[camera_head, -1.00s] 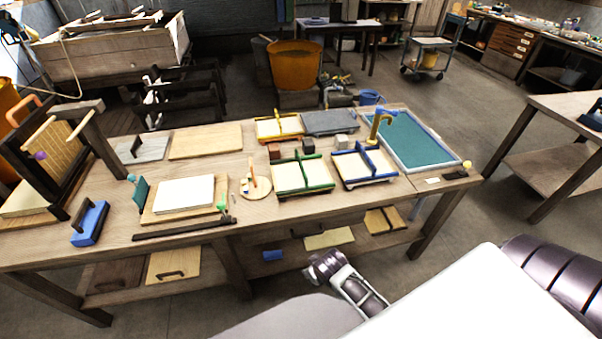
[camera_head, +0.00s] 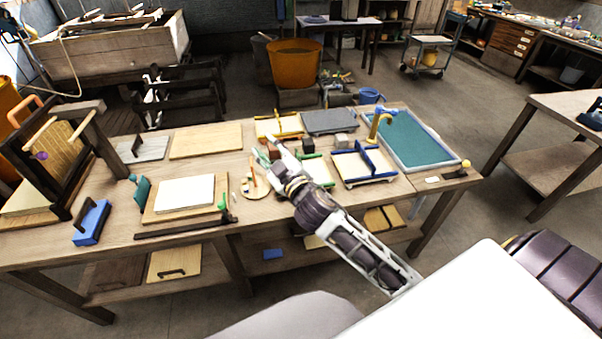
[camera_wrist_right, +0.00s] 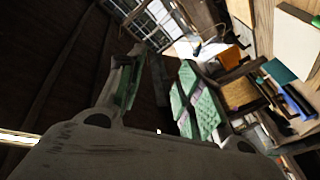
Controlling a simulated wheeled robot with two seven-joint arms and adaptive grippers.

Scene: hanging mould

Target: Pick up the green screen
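The green screen (camera_head: 320,171), a pale tray-like frame with green edges and a green middle bar, lies on the workbench (camera_head: 120,235). My right arm crosses in front and hides much of it. My right gripper (camera_head: 275,143) is over the bench, at the upper left of the green screen in the head view; its height is hard to judge. In the right wrist view the fingers (camera_wrist_right: 160,88) stand apart with nothing visible between them, and green pads show. My left gripper is not in view.
A blue-edged screen (camera_head: 365,165) lies to the right and a yellow-edged one (camera_head: 278,125) behind. A teal-filled vat (camera_head: 410,140) is at the right end. A white pad on a board (camera_head: 185,192) and a round disc (camera_head: 256,188) lie left.

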